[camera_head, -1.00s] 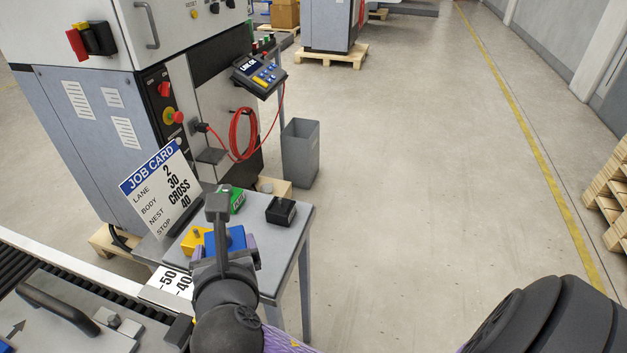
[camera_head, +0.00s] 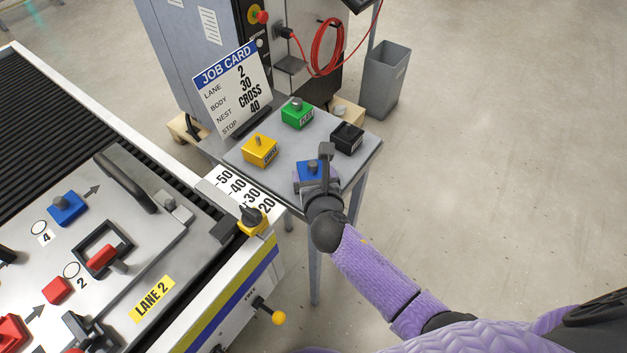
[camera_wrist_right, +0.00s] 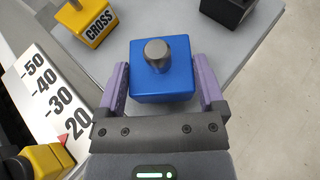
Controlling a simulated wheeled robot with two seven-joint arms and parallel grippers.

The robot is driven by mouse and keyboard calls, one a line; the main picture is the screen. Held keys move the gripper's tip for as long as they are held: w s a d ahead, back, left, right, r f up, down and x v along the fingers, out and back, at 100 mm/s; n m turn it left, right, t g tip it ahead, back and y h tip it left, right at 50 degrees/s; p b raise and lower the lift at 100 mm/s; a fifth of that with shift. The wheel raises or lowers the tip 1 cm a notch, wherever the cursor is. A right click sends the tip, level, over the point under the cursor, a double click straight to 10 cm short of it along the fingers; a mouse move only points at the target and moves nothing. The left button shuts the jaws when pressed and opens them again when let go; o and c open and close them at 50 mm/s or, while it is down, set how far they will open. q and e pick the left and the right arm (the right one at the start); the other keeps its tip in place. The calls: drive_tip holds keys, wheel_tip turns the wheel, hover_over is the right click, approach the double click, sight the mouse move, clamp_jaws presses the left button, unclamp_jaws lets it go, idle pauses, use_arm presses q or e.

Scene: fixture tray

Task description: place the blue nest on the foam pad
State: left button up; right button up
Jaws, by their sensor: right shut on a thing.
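The blue nest (camera_head: 306,173) is a blue block with a grey knob on top, at the front of the small grey side table. It also shows in the right wrist view (camera_wrist_right: 160,82). My right gripper (camera_head: 318,186) is shut on it, one purple finger on each side in the right wrist view (camera_wrist_right: 162,68). I cannot tell whether the block touches the tabletop. My left gripper is not in view. I cannot make out a foam pad.
Yellow (camera_head: 260,150), green (camera_head: 298,113) and black (camera_head: 347,138) blocks stand near the blue one. A job card (camera_head: 232,90) stands behind. At left, a fixture tray (camera_head: 140,262) marked Lane 2 holds red and blue pieces on a roller conveyor (camera_head: 60,120). Floor at right is clear.

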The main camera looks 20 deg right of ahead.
drive_tip(key=shift+f, duration=0.5)
drive_tip(key=o, duration=1.3)
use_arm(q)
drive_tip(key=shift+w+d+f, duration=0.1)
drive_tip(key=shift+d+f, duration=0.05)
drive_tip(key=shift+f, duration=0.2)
use_arm(e)
drive_tip(key=shift+o, duration=0.2)
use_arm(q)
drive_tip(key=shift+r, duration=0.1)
